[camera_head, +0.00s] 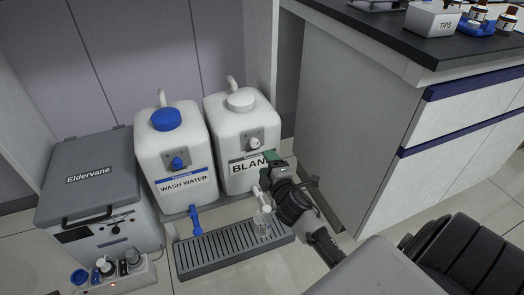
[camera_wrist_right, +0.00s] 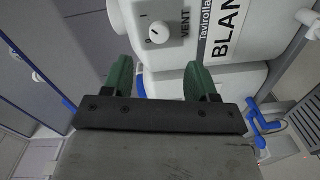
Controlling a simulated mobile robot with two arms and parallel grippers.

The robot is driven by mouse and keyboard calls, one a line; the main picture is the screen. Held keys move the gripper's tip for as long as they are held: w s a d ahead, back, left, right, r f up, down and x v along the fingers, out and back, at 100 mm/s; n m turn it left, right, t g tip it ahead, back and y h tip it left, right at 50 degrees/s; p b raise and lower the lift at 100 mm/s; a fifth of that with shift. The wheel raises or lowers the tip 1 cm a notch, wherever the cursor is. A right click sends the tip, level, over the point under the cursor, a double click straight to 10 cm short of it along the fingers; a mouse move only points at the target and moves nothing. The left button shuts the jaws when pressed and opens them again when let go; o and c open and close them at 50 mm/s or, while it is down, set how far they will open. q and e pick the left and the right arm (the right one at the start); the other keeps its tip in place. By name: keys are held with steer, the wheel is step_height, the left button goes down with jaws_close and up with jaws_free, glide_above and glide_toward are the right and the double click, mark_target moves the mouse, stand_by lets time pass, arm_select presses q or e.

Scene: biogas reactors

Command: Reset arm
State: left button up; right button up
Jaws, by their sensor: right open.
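My right gripper (camera_head: 270,160) is in front of the lower right part of the white container labelled BLAN… (camera_head: 240,130). The rest of that label is hidden behind the gripper. In the right wrist view the two green fingers of the right gripper (camera_wrist_right: 157,78) stand apart with nothing between them. The same container (camera_wrist_right: 215,30) is beyond them there, with its VENT knob (camera_wrist_right: 159,32) showing. I cannot tell whether the fingers touch the container. My left gripper is not in view.
The WASH WATER container (camera_head: 175,145) stands to the left, beside a grey Eldervane box (camera_head: 90,170). A clear vessel (camera_head: 262,222) is on the slatted drip tray (camera_head: 215,252), close below my right gripper. A bench cabinet (camera_head: 355,120) rises close on the right.

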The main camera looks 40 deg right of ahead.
steer(key=shift+v, duration=1.1)
